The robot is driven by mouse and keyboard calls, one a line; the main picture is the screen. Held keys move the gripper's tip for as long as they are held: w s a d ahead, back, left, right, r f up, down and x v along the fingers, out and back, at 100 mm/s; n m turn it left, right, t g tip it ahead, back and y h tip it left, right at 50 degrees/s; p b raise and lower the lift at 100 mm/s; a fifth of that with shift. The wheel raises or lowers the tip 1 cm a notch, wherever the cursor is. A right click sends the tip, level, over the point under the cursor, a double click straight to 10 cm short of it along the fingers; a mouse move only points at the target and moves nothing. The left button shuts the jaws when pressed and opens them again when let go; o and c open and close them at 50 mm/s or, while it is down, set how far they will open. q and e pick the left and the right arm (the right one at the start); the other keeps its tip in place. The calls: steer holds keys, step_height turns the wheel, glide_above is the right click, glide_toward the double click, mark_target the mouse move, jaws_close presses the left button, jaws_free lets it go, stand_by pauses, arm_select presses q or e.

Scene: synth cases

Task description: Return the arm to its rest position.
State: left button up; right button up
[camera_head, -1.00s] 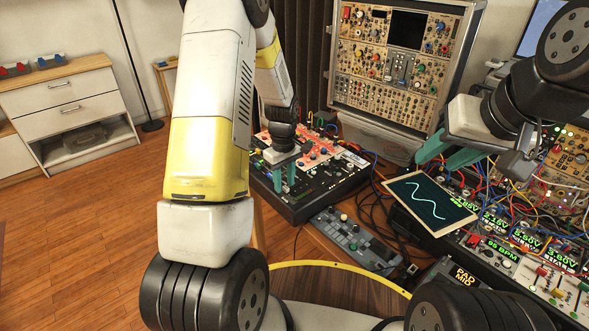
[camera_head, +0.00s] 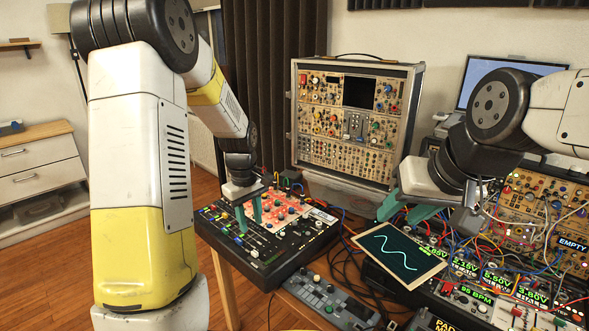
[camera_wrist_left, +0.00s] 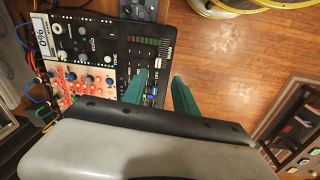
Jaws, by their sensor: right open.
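My left gripper (camera_head: 249,213) reaches in from the left over the black mixer (camera_head: 285,245) with its red-orange panel. Its two teal fingers are apart with nothing between them. In the left wrist view, one finger of my left gripper (camera_wrist_left: 158,88) overlaps the mixer's end (camera_wrist_left: 120,50) and the other shows against the wood floor. I cannot tell whether a fingertip touches the mixer. My right gripper (camera_head: 406,208) has its teal fingers apart, above and behind a tilted screen with a wave line (camera_head: 385,250). I see nothing held in it.
A tall synth case (camera_head: 350,120) stands at the back. Patch cables and lit modules (camera_head: 500,285) crowd the right side. A small controller (camera_head: 325,300) lies in front of the mixer. Open wood floor (camera_head: 50,280) and a drawer cabinet (camera_head: 40,175) are on the left.

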arm_select(q)
steer(key=s+d+r+m+t+h, duration=0.1)
steer(key=s+r+m+t, duration=0.1)
steer(key=s+r+m, duration=0.3)
steer(key=s+d+r+m+t, duration=0.2)
steer(key=s+r+m, duration=0.3)
steer(key=s+r, duration=0.9)
steer(key=shift+s+d+t+h, duration=0.35)
steer(key=shift+s+t, duration=0.35)
steer(key=shift+s, duration=0.4)
